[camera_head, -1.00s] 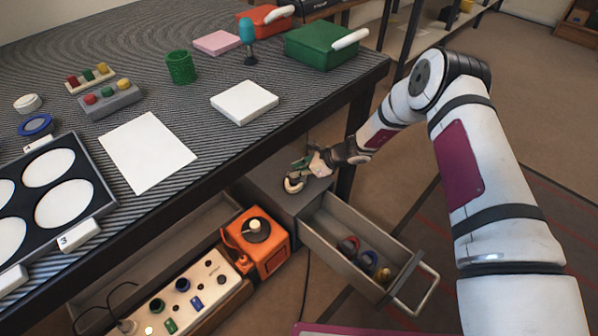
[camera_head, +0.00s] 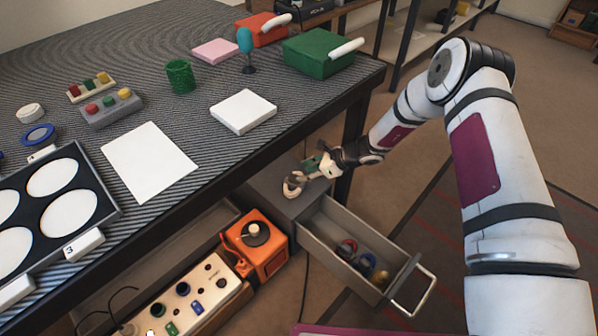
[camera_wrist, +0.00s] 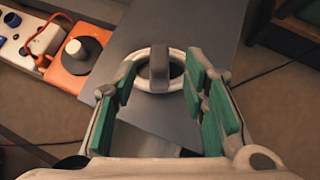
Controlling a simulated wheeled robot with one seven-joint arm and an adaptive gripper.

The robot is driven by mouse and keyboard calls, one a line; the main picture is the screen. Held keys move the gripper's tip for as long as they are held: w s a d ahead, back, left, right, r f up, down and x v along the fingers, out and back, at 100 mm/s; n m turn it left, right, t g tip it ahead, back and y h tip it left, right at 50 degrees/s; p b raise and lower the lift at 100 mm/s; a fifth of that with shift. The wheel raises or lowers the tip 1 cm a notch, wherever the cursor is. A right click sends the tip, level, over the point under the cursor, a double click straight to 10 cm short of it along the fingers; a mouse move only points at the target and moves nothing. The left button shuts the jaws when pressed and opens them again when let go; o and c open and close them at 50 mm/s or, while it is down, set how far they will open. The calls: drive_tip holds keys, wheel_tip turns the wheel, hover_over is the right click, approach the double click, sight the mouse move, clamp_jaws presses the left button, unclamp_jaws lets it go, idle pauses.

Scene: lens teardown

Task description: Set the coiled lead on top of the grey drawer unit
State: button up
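The coiled lead (camera_head: 293,187) is a cream ring with a dark grey band across it. It is at the top of the grey drawer unit (camera_head: 264,192), near its front edge, and appears to rest there. In the wrist view the coil (camera_wrist: 176,84) lies between and just beyond the fingertips, over the unit's grey top (camera_wrist: 207,22). My gripper (camera_head: 304,176) is at the coil. Its green-padded fingers (camera_wrist: 161,70) are spread wide in the wrist view, with a narrow gap at the coil's left side; contact on the right is unclear.
The unit's drawer (camera_head: 345,222) is pulled out, with several small items inside. An orange box with a knob (camera_head: 262,262) and a cream control panel (camera_head: 215,284) stand left of the unit. The striped workbench (camera_head: 215,135) overhangs the unit's back.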

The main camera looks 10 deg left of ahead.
drive_tip(key=p+v, duration=0.2)
drive_tip(key=v, duration=0.5)
drive_tip(key=shift+s+d, duration=0.1)
